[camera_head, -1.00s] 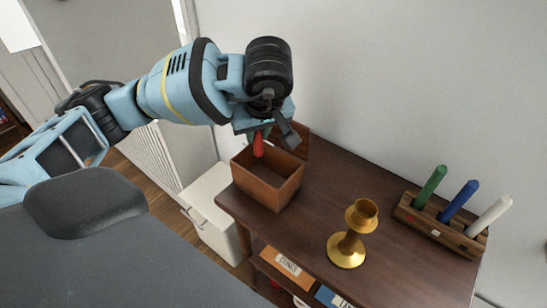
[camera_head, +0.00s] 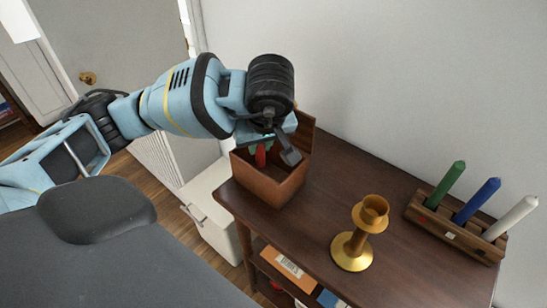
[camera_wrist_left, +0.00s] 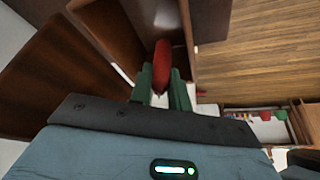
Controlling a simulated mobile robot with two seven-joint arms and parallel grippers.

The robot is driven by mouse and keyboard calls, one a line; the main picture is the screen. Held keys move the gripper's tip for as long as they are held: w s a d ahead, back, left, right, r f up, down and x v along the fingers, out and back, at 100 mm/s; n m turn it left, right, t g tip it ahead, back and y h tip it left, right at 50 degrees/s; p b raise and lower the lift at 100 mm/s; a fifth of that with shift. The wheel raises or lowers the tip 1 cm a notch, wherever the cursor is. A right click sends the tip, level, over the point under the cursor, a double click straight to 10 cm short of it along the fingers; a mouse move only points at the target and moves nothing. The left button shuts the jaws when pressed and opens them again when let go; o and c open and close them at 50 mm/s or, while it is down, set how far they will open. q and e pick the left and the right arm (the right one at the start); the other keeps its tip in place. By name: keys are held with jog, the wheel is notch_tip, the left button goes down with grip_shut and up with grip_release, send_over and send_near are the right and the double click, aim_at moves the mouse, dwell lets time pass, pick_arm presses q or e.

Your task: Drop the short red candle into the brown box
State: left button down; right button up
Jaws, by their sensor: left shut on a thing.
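The short red candle (camera_head: 261,156) is held in my left gripper (camera_head: 264,146), at the mouth of the open brown box (camera_head: 265,186). The left wrist view shows the red candle (camera_wrist_left: 162,62) between the green fingers of my left gripper (camera_wrist_left: 162,82), pointing down into the box. The brown box (camera_wrist_left: 112,32) has its walls around the candle in that view. In the head view the candle's lower end is hidden behind the box's front wall. My right gripper is not in view.
The box stands at the left end of a dark wooden shelf top (camera_head: 320,215). A brass candlestick (camera_head: 355,240) stands in the middle. A wooden holder (camera_head: 455,228) with green, blue and white candles is at the right. A white cabinet (camera_head: 212,215) stands left of the shelf.

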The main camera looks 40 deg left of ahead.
pick_arm(q)
jog(key=c, duration=1.2)
grip_release()
jog(key=shift+c, duration=0.2)
jog(key=p+v, duration=0.2)
jog(key=v, duration=0.6)
jog(key=shift+p, duration=0.3)
jog(key=shift+f, duration=0.1)
